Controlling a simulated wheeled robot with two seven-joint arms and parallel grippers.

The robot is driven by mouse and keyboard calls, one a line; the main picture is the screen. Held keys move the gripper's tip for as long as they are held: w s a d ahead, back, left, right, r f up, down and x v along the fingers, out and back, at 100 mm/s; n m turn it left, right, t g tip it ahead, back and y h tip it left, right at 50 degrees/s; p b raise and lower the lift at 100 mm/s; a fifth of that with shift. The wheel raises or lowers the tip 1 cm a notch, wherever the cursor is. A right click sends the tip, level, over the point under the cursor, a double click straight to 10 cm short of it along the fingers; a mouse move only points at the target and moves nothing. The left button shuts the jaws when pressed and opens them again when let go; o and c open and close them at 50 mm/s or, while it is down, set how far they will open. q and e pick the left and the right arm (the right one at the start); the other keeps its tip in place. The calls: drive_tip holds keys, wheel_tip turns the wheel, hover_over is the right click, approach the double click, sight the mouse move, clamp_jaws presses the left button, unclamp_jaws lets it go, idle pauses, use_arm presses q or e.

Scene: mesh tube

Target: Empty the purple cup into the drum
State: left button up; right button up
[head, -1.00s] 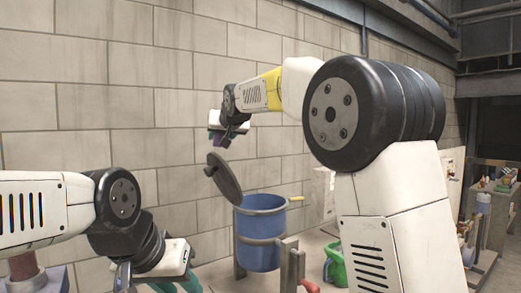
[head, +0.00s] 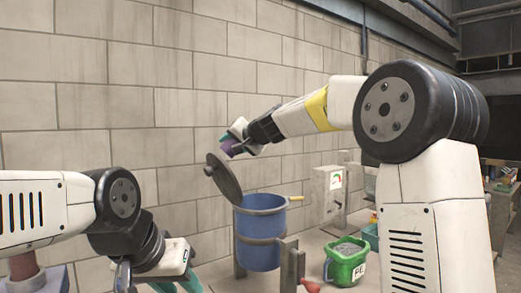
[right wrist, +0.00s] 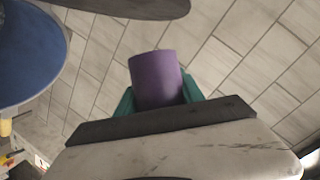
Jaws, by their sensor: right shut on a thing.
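The purple cup (head: 228,147) is held in the air by my right gripper (head: 232,142), above the drum's open lid. The right wrist view shows the cup (right wrist: 157,80) between the teal fingers (right wrist: 157,98); its contents are not visible. The blue drum (head: 260,235) stands by the wall, its dark round lid (head: 222,177) tilted up at its left side. The drum (right wrist: 30,55) and part of the lid (right wrist: 130,6) also show in the right wrist view. My left gripper (head: 178,284) is low at the left, its fingers partly cut off by the frame edge.
A green container with grey contents (head: 346,262) stands right of the drum, near a red-handled part (head: 309,286). A grey box with a gauge (head: 329,190) is behind it. The block wall is close behind the drum.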

drive_tip(key=shift+a+r+m+y, duration=0.15)
drive_tip(key=shift+r+m+y, duration=0.25)
drive_tip(key=shift+r+m, duration=0.3)
drive_tip(key=shift+r+m+t+y, duration=0.3)
drive_tip(key=shift+r+m+y, duration=0.45)
drive_tip(key=shift+m, duration=0.65)
drive_tip(key=shift+w+d+r+m+y+b, duration=0.15)
drive_tip(key=shift+d+r+m+b, duration=0.1)
drive_tip(key=shift+d+m, duration=0.2)
drive_tip(key=shift+w+d+r+m+y+b, duration=0.1)
drive_tip(key=shift+d+r+m, duration=0.2)
drive_tip(key=shift+d, duration=0.2)
drive_tip(key=shift+w+d+r+m+t+y, duration=0.15)
drive_tip(key=shift+r+m+t+y, duration=0.15)
drive_tip(key=shift+m, duration=0.4)
drive_tip(key=shift+s+d+r+m+t+y, duration=0.1)
drive_tip(key=shift+r+m+t, duration=0.2)
drive_tip(key=shift+m, duration=0.35)
drive_tip(key=shift+w+d+r+m+b, duration=0.15)
drive_tip(key=shift+r+m+b, duration=0.15)
drive_tip(key=shift+m, duration=0.2)
drive_tip(key=shift+d+r+m+t+b, duration=0.25)
drive_tip(key=shift+m+t+b, duration=0.2)
drive_tip(key=shift+m, duration=0.15)
drive_tip(key=shift+w+d+r+m+t, duration=0.1)
drive_tip(key=shift+d+r+m+t, duration=0.15)
drive_tip(key=shift+m, duration=0.55)
drive_tip(key=shift+d+r+m+y+b, duration=0.1)
drive_tip(key=shift+d+m+y+b, duration=0.05)
drive_tip(key=shift+m+y+b, duration=0.2)
